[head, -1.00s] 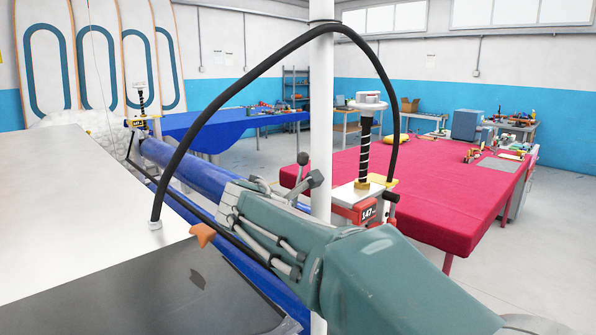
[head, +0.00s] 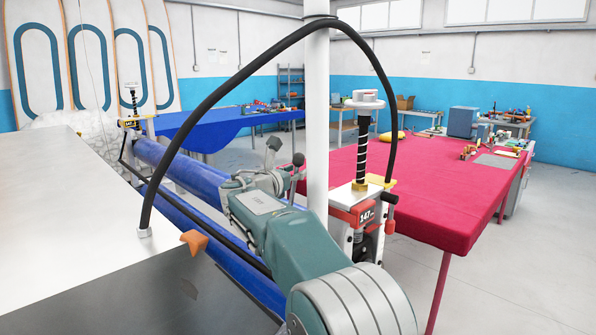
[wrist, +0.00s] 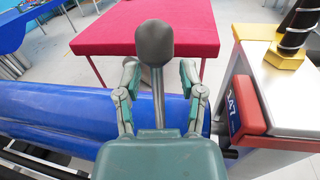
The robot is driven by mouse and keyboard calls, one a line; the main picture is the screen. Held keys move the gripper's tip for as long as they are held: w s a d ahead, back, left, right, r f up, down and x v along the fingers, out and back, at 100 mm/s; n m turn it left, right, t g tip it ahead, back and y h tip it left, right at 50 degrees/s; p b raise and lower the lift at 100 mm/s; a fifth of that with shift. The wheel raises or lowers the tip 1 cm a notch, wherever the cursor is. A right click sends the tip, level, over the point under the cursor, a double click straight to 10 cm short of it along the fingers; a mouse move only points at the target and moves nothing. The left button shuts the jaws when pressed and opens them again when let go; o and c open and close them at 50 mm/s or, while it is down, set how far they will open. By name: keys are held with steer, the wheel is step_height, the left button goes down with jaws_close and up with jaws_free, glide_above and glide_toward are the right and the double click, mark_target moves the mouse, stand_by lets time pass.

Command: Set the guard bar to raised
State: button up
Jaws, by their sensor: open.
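A thin dark bar (head: 222,238), which looks like the guard bar, runs low along the blue rollers (head: 185,172). Its left end bends up at the far end post. My gripper (wrist: 160,68) is open over the near blue roller (wrist: 50,110), close to the red-and-white end unit marked 147 (wrist: 250,105). In the wrist view a grey knob on a rod (wrist: 154,42) stands between the spread fingers, and neither finger closes on it. A dark ball knob (head: 298,159) shows beside my gripper in the head view; I cannot tell whether it is the same knob.
A white post (head: 318,110) and an arching black hose (head: 235,75) stand close to my arm. A pale metal table (head: 70,210) with an orange corner piece (head: 194,242) lies at left. A red table (head: 440,190) stands behind the end unit.

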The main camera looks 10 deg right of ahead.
steer(key=shift+w+d, duration=0.25)
steer(key=shift+w, duration=0.2)
steer(key=shift+a, duration=0.25)
steer(key=shift+d, duration=0.2)
jaws_close()
steer(key=shift+w+d+f+m+g+y, duration=0.15)
steer(key=shift+w+d+f+g+y, duration=0.3)
steer(key=shift+d+g+y, duration=0.25)
steer(key=shift+w+d+f+m+g+y, duration=0.2)
steer(key=shift+w+d+f+g+y, duration=0.25)
steer(key=shift+d+g+y, duration=0.3)
steer(key=shift+w+d+f+m+g+y, duration=0.15)
steer(key=shift+w+d+f+g+y, duration=0.35)
steer(key=shift+y, duration=0.35)
steer(key=shift+d+r, duration=0.1)
